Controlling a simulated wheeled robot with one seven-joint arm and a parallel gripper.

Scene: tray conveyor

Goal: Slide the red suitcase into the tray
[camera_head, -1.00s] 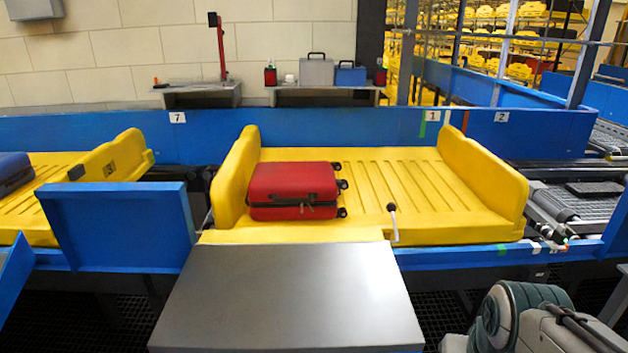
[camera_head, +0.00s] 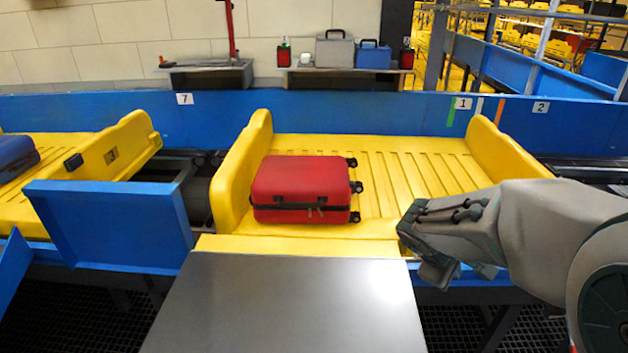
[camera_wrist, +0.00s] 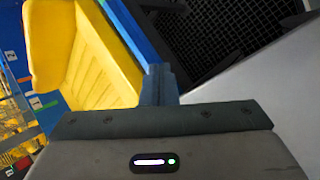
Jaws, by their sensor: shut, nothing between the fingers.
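The red suitcase (camera_head: 302,190) lies flat in the left part of the yellow tray (camera_head: 420,170), close to its left end wall. Its wheels point right and its handle side faces the front. My gripper (camera_head: 425,262) is shut and empty, above the tray's front right edge and right of the suitcase, not touching it. In the wrist view the closed fingers (camera_wrist: 158,85) show in front of the yellow tray (camera_wrist: 85,60). The suitcase does not show in the wrist view.
A grey metal table (camera_head: 290,305) stands against the tray's front edge. A blue panel (camera_head: 110,225) stands at the left front. Another yellow tray (camera_head: 70,175) with a blue suitcase (camera_head: 15,158) is at the far left. A blue wall (camera_head: 330,115) runs behind the trays.

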